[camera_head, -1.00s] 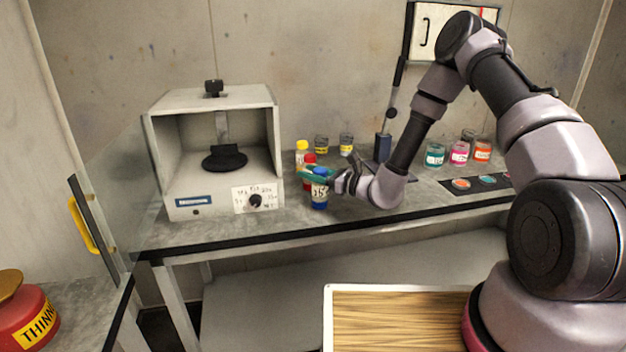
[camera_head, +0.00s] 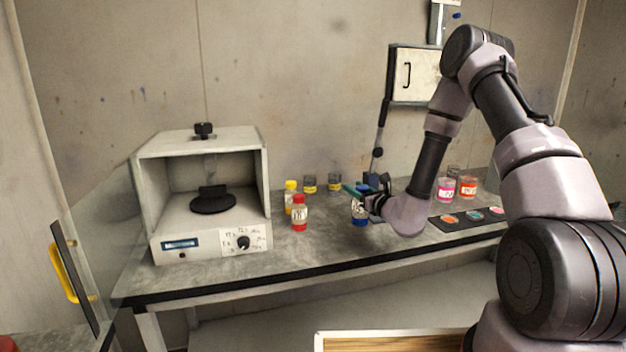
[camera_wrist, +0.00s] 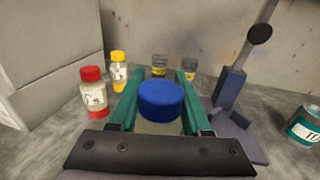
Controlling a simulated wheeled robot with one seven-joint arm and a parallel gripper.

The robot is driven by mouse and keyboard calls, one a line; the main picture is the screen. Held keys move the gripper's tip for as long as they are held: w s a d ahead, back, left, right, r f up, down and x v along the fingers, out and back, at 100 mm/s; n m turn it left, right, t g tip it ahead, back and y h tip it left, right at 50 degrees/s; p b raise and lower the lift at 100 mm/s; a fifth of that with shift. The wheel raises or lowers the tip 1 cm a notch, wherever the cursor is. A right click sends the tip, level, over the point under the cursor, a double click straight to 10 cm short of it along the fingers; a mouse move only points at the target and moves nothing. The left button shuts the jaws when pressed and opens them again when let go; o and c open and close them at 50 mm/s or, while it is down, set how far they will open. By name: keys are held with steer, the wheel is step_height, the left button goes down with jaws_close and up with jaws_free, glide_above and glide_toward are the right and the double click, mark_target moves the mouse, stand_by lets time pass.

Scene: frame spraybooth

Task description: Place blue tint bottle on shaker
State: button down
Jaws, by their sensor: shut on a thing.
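The blue tint bottle (camera_head: 360,215) is held by my gripper (camera_head: 359,191) in the head view, right of the red bottle. In the wrist view its round blue cap (camera_wrist: 162,100) fills the space between the two green fingers of my gripper (camera_wrist: 160,96). The fingers are closed around it. I cannot tell whether the bottle's base touches the bench. The shaker (camera_head: 258,170) is a pale open-fronted box at the left of the bench. Its black round platform (camera_head: 213,204) is empty, under a clamp with a black knob (camera_head: 204,130).
A red-capped bottle (camera_head: 299,214) and a yellow-capped bottle (camera_head: 290,191) stand between shaker and gripper. Two dark jars (camera_head: 309,184) are behind. A stand with a post (camera_head: 379,140), colour jars (camera_head: 467,187) and a swatch strip (camera_head: 480,216) are at right.

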steer(key=d+f+m+t+h, duration=0.1)
steer(key=d+f+m+h, duration=0.2)
steer(key=d, duration=0.5)
steer(key=d+f+m+t+h, duration=0.1)
steer(key=d+m+h, duration=0.1)
steer(key=d+h, duration=0.4)
steer(key=s+d+r, duration=0.1)
steer(key=s+r, duration=0.1)
steer(key=s, duration=0.3)
steer(key=shift+s+d+r+y, duration=0.15)
steer(key=shift+s+r+y, duration=0.2)
steer(key=shift+r+y, duration=0.05)
